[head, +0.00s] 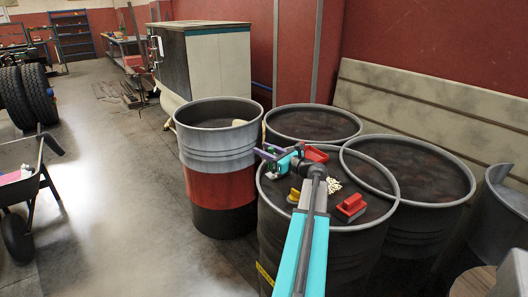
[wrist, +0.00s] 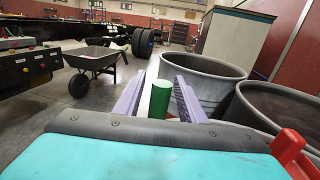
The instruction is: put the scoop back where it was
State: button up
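My gripper (head: 266,153) is over the left edge of the near drum top, its purple fingers pointing left. In the wrist view the fingers (wrist: 158,95) stand apart on either side of an upright green cylinder (wrist: 160,100) with a pale strip beside it. I cannot tell whether the fingers touch it or whether it is a handle. A red, tray-like piece (head: 316,154) lies on the drum top behind the wrist; it may be the scoop. Its red edge shows at the right of the wrist view (wrist: 292,150). My arm hides part of the drum top.
The near drum (head: 375,222) also carries pale pellets (head: 333,186), a yellow piece (head: 294,196) and a red-and-dark block (head: 351,207). An open red-banded drum (head: 218,187) stands left. Other drums (head: 312,108) stand behind. A wheelbarrow (head: 22,188) is far left; floor between is clear.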

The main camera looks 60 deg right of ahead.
jog(key=s+a+b, duration=0.1)
jog(key=s, duration=1)
jog(key=shift+s+a, duration=0.25)
jog(key=shift+s, duration=0.15)
dwell(0.3)
